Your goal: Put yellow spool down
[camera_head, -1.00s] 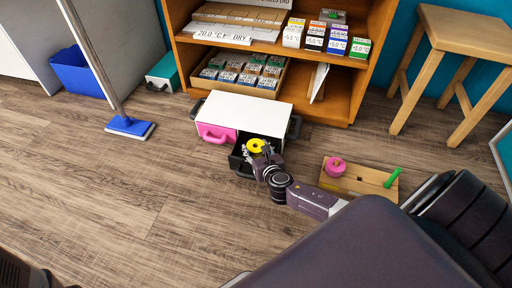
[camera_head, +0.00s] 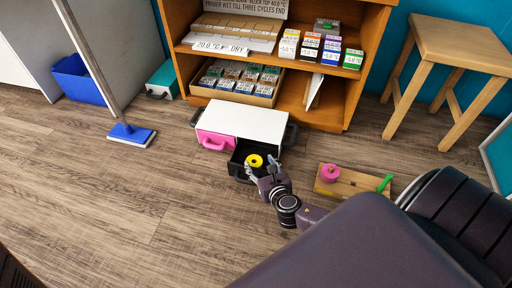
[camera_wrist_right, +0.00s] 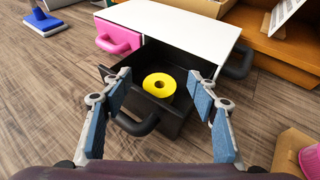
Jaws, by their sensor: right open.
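The yellow spool (camera_head: 255,160) lies in the open black drawer (camera_head: 238,157) of a white-topped cabinet (camera_head: 243,121). In the right wrist view the spool (camera_wrist_right: 159,85) lies flat with its hole facing up, inside the drawer (camera_wrist_right: 181,127). My right gripper (camera_head: 263,168) is at the drawer's front right side. In the right wrist view its two blue-padded fingers (camera_wrist_right: 161,88) are spread wide, with the spool in the gap beyond them and not touching it. My left gripper is not in view.
A pink drawer front (camera_head: 215,141) is beside the black drawer. A wooden board (camera_head: 348,182) with a pink spool (camera_head: 330,173) and a green peg (camera_head: 384,183) lies to the right. A shelf (camera_head: 318,112) stands behind and a stool (camera_head: 462,47) at the right.

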